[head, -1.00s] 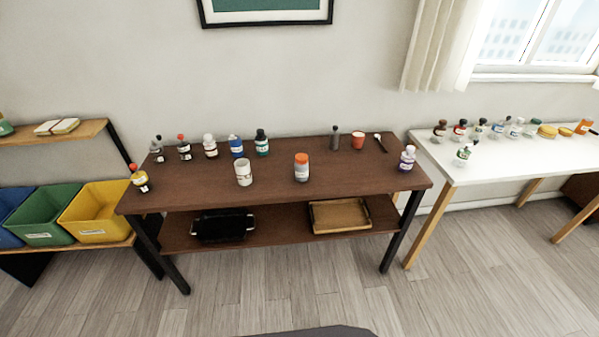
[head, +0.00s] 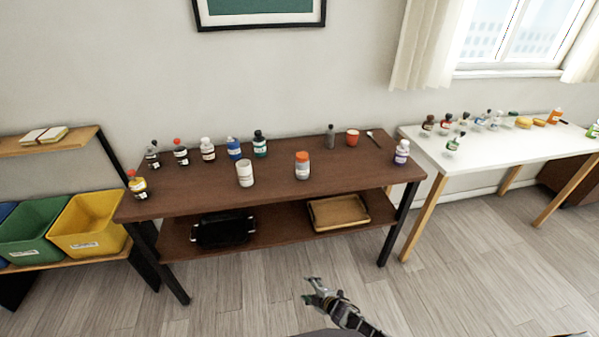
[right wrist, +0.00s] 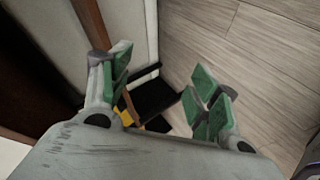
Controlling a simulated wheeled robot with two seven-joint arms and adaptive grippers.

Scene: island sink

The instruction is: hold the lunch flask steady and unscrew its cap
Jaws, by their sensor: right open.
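A white jar with an orange cap (head: 302,165), which looks like the lunch flask, stands upright near the front of the brown table in the head view. Its cap is on. My right gripper (head: 312,290) is low over the floor in front of the table, well apart from the flask. It is open and empty; its green-padded fingers are spread in the right wrist view (right wrist: 163,90). The flask does not show clearly in the right wrist view. My left gripper is not in view.
The brown table (head: 200,205) also holds a white canister (head: 245,173), a red cup (head: 352,137) and several bottles around its back and sides. A black tray (head: 223,230) and a wooden tray (head: 338,212) lie on its lower shelf. A white table (head: 485,152) stands at right. The front middle of the tabletop is clear.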

